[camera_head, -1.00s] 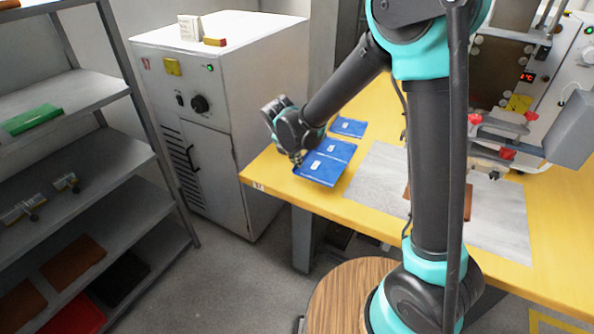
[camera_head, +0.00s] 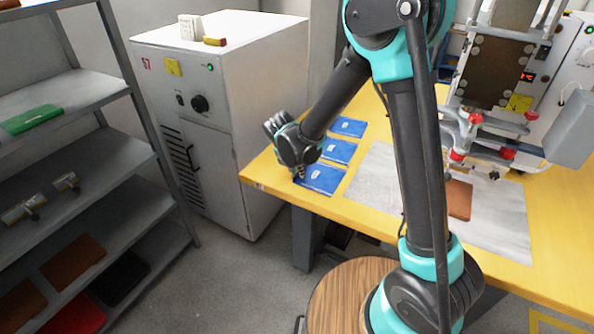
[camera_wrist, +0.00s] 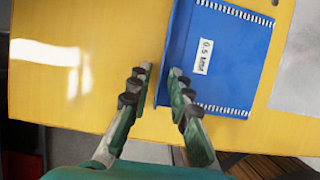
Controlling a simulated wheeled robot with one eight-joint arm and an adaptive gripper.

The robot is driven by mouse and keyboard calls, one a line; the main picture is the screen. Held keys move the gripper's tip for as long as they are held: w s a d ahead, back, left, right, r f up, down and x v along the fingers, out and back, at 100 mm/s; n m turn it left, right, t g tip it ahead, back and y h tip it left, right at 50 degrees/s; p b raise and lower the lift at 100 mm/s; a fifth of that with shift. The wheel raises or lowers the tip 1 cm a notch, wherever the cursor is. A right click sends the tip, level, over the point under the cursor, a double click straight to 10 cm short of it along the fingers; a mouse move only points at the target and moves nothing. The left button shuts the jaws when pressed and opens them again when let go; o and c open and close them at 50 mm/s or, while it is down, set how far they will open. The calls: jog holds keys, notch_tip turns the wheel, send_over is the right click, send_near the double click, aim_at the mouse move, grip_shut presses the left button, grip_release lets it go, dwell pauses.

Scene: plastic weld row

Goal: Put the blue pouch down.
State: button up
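Three flat blue pouches lie in a row along the left end of the yellow table (camera_head: 272,170): a far one (camera_head: 348,127), a middle one (camera_head: 339,151) and a near one (camera_head: 322,180). My gripper (camera_head: 299,177) is low at the left edge of the near pouch. In the wrist view this pouch (camera_wrist: 225,55) shows a white label and striped ends. My gripper (camera_wrist: 159,72) has its fingers apart there, with the pouch's left edge between them. The right finger covers part of the pouch; the left finger is over bare table. The fingertips' height above the table is unclear.
A grey mat (camera_head: 375,180) with a brown piece (camera_head: 459,199) lies to the right of the pouches. A machine (camera_head: 500,80) stands behind it. A white cabinet (camera_head: 225,90) stands left of the table, and a grey shelf rack (camera_head: 70,150) farther left.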

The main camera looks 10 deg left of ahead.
jog(key=shift+r, duration=0.1)
jog(key=v, duration=1.2)
jog(key=s+d+f+m, duration=0.1)
jog(key=s+d+m, duration=0.1)
jog(key=d+m, duration=1.5)
jog(key=s+d+f+m, duration=0.1)
jog(key=s+d+m, duration=0.2)
jog(key=d+m, duration=0.2)
jog(key=s+d+f+m+y, duration=0.1)
jog(key=s+d+f+m, duration=0.1)
jog(key=s+d+m, duration=0.2)
jog(key=s+d+f+m, duration=0.1)
jog(key=s+d+m, duration=0.3)
jog(key=d+m, duration=0.2)
jog(key=shift+s+d+f+y, duration=0.1)
jog(key=shift+d+f+y, duration=0.05)
jog(key=shift+d, duration=0.25)
jog(key=shift+s+d+f+y, duration=0.1)
jog(key=shift+d+f+y, duration=0.1)
jog(key=shift+d, duration=0.15)
